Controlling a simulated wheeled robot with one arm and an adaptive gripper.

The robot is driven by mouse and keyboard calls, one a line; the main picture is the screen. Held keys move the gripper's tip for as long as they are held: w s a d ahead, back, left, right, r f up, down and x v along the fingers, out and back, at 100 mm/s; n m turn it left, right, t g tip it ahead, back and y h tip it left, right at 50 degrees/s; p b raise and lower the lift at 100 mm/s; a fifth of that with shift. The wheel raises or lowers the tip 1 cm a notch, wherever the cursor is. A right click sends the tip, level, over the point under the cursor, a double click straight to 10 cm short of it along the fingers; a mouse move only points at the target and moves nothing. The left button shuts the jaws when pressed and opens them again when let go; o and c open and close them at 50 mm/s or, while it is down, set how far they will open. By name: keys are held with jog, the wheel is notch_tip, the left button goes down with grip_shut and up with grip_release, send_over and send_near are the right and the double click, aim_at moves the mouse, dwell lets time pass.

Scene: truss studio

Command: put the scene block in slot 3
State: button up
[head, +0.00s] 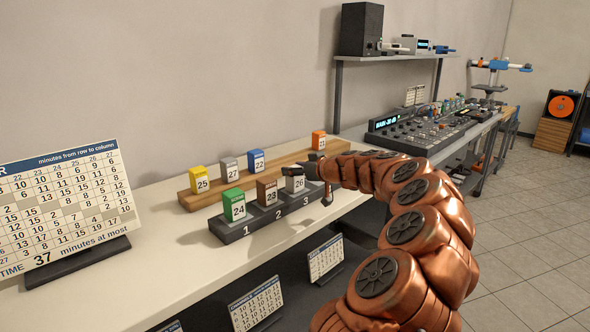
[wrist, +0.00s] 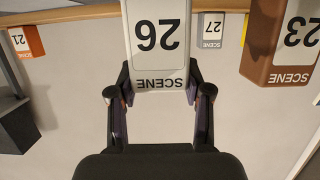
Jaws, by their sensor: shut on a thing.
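My gripper (head: 309,172) is shut on the white scene block 26 (head: 297,184), one finger on each side of it. In the wrist view the gripper (wrist: 160,93) grips the end of block 26 (wrist: 157,35) marked SCENE. The dark rack (head: 232,235) carries the numbers 1, 2 and 3. The green block 24 (head: 234,207) stands in slot 1 and the brown block 23 (head: 267,192) in slot 2. Block 26 is upright at slot 3, beside the brown block. I cannot tell whether its base is fully down in the slot.
Behind the rack, a wooden rail (head: 288,162) holds yellow block 25 (head: 199,180), grey block 27 (head: 229,170), blue block 22 (head: 256,161) and orange block 21 (head: 318,141). A calendar-like chart (head: 70,205) stands at the left. The pale tabletop (head: 150,275) is clear in front.

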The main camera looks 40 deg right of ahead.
jog(key=shift+f+b, duration=0.15)
jog(key=shift+b, duration=0.15)
jog(key=o, duration=1.2)
jog(key=shift+r+p, duration=0.3)
jog(key=shift+p, duration=0.1)
jog(key=b+v, duration=0.1)
jog(key=v, duration=1.1)
jog(key=shift+f, duration=0.1)
